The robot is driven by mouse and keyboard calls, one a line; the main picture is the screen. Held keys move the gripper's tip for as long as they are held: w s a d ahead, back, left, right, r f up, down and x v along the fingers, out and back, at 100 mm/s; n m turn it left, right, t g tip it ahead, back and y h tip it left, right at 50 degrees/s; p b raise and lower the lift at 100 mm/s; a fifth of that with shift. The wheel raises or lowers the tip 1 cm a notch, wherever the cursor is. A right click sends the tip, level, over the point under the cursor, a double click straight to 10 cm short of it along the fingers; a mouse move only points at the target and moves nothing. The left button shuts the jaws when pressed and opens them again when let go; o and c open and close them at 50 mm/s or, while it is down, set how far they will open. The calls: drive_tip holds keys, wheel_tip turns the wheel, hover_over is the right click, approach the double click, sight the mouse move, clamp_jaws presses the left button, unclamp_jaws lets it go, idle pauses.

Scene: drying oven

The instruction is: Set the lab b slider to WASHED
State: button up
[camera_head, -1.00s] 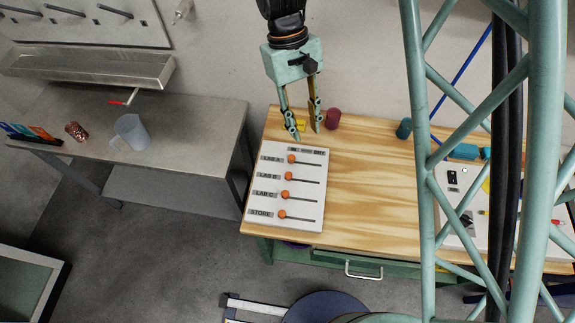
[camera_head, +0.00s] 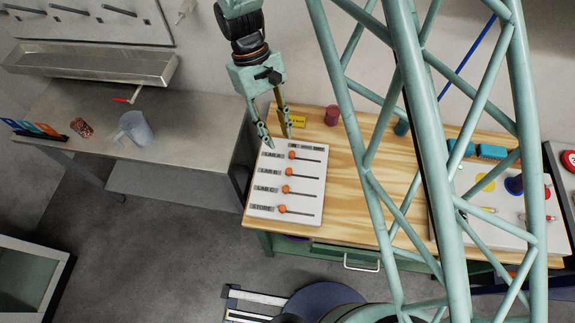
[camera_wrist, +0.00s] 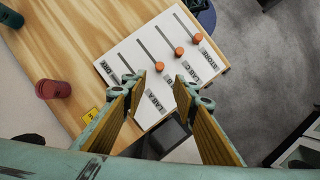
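The white slider board (camera_head: 312,193) lies at the left end of the wooden table, with rows labelled LAB A, LAB B, LAB C and STORE. The orange LAB B knob (camera_head: 288,171) sits at the left end of its slot, beside its label; it also shows in the wrist view (camera_wrist: 159,67). The other rows' knobs are also at the left in the head view. My gripper (camera_head: 278,138) is open and empty, near the board's top-left edge by the LAB A row. In the wrist view, my fingers (camera_wrist: 160,92) stand apart; the LAB A knob seems hidden behind one.
A grey bench (camera_head: 180,130) with a clear jug (camera_head: 137,128) is at the left. The wooden surface right of the board (camera_head: 350,190) is clear.

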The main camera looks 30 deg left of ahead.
sight(289, 170)
drive_tip(key=shift+d+f, duration=0.1)
drive_tip(key=shift+f, duration=0.05)
drive_tip(key=shift+p+x, duration=0.9)
drive_tip(key=shift+x, duration=5.8)
clamp_jaws()
